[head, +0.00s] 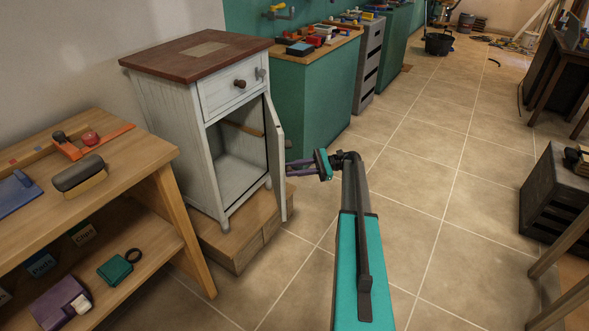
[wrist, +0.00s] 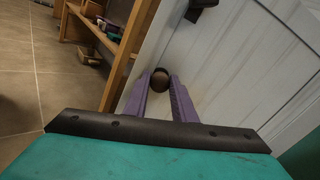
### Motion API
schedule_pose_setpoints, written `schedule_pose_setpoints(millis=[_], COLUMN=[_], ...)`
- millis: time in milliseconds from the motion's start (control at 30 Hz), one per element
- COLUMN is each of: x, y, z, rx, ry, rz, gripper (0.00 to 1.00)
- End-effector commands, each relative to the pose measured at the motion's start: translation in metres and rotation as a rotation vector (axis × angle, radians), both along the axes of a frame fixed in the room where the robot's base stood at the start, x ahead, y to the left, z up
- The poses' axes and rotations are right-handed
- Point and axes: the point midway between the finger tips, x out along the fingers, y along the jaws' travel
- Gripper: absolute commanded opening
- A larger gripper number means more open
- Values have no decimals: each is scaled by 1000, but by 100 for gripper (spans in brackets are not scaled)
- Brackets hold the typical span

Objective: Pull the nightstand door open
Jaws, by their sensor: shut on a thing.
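The nightstand (head: 180,125) is pale grey-white with a dark red-brown top and stands on a low wooden plinth. Its door (head: 275,150) stands well open, swung out to the right, and the empty-looking inside shows. The drawer above it (head: 225,92) is shut, with a dark knob (head: 240,84). My gripper (head: 297,168) is at the outer face of the door. In the wrist view, its purple fingers (wrist: 160,90) are closed around a round brown knob (wrist: 160,78) on the pale door panel (wrist: 225,65). The knob is hidden in the head view.
A wooden workbench (head: 137,152) with tools stands at the left, close to the nightstand. Green cabinets (head: 310,105) stand behind it to the right. A dark crate (head: 550,200) and table legs are at the far right. The tiled floor (head: 440,160) between is clear.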

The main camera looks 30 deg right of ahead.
Motion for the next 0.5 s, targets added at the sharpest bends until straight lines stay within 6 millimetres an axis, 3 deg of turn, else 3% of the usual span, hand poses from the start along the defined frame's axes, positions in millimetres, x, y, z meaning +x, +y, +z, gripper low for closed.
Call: schedule_pose_setpoints(millis=[33,133,500], x=[5,6,4], y=[1,3,3], z=[3,3,1], rx=[1,1,0], ry=[-7,-6,-2], rz=[-9,-5,-1], gripper=[27,42,42])
